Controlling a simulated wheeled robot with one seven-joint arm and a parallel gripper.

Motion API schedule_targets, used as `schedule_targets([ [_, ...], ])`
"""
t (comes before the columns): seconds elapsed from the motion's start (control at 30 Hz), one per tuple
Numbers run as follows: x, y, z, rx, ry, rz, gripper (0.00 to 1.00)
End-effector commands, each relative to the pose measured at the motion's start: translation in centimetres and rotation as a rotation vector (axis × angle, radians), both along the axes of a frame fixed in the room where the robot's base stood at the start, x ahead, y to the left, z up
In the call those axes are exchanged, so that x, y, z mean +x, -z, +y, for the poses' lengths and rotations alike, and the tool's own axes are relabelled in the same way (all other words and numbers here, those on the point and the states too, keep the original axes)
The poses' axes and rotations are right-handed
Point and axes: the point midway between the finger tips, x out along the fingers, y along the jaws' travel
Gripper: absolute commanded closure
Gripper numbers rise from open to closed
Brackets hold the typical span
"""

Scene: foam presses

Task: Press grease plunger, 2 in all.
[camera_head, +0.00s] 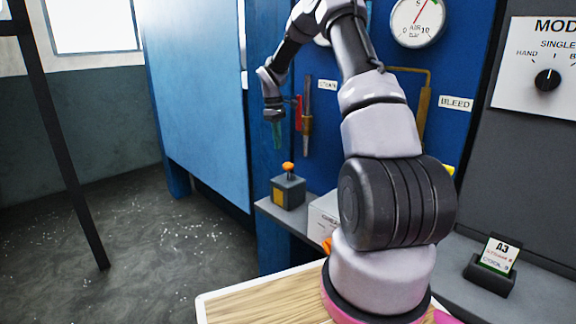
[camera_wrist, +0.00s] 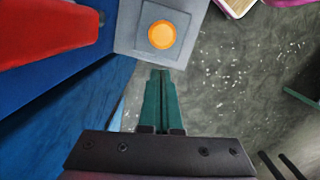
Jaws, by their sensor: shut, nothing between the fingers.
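The grease plunger appears to be the orange knob (camera_head: 288,167) on top of a small dark grey box (camera_head: 288,192) at the left end of the grey shelf. It is upright. In the wrist view the knob (camera_wrist: 161,34) shows as an orange disc from above, on the grey box top (camera_wrist: 200,12). My gripper (camera_head: 277,146) has green fingers that point down, above and slightly left of the knob, with a visible gap. In the wrist view its fingertips (camera_wrist: 160,73) are together and empty, just below the box's edge. No label on the box is readable.
A red handle (camera_head: 298,108) hangs on the blue panel beside my gripper; it also shows in the wrist view (camera_wrist: 45,30). A white box (camera_head: 322,222) stands right of the plunger, partly behind my arm. A card holder (camera_head: 490,274) stands at right. Open floor (camera_head: 190,250) lies left.

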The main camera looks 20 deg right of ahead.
Motion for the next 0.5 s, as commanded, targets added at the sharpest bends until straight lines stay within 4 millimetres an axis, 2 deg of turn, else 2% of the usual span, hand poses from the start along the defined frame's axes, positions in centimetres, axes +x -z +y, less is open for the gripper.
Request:
schedule_targets([
  [0.1, 0.2, -1.8, 0.0, -0.001, 0.001, -0.002, 1.0],
  [0.2, 0.2, -2.6, 0.1, 0.0, 0.001, 0.0, 1.0],
  [0.5, 0.2, -3.0, 0.1, -0.001, 0.0, 0.001, 1.0],
])
